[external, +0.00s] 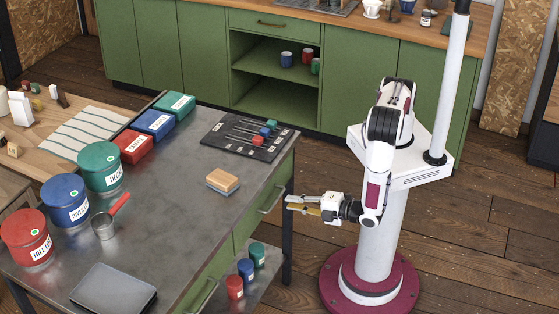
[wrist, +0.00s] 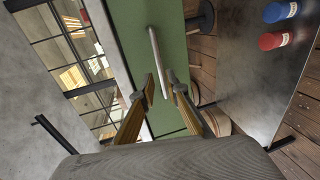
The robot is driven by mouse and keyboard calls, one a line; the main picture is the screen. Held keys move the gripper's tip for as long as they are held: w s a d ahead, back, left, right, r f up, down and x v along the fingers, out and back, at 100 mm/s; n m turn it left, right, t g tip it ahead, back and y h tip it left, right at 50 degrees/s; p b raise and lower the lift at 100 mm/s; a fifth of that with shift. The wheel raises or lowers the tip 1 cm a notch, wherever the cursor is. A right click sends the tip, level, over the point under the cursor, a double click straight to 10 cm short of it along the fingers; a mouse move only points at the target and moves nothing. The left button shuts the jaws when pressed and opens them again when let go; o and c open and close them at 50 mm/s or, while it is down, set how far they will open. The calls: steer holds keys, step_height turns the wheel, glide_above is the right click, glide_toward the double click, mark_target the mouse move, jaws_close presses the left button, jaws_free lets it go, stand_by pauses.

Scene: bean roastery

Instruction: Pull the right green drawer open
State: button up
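The right green drawer (external: 256,203) is in the table's near side, at the end by my arm. Its metal bar handle (external: 271,198) stands out from the front. In the wrist view the green drawer front (wrist: 178,45) fills the upper middle, with the handle (wrist: 157,58) running down toward my fingers. My gripper (external: 288,203) is open and empty, just right of the handle in the external view. In the wrist view my fingertips (wrist: 162,88) lie to either side of the handle's lower end, with gaps. I see no contact. The drawer looks shut.
A second green drawer (external: 207,287) with its own handle is nearer the camera. A low shelf below holds red, blue and green canisters (external: 246,268). A table leg (external: 287,240) stands near my gripper. The floor between table and my base is clear.

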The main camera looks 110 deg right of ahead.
mark_target(276, 201)
steer(key=shift+x, duration=3.5)
jaws_close()
steer(key=f+v, duration=0.2)
steer(key=v, duration=0.9)
steer(key=f+v, duration=0.2)
steer(key=v, duration=0.9)
steer(key=shift+s+a+f, duration=0.35)
steer(key=shift+s+a, duration=0.1)
steer(key=shift+s, duration=0.05)
jaws_free()
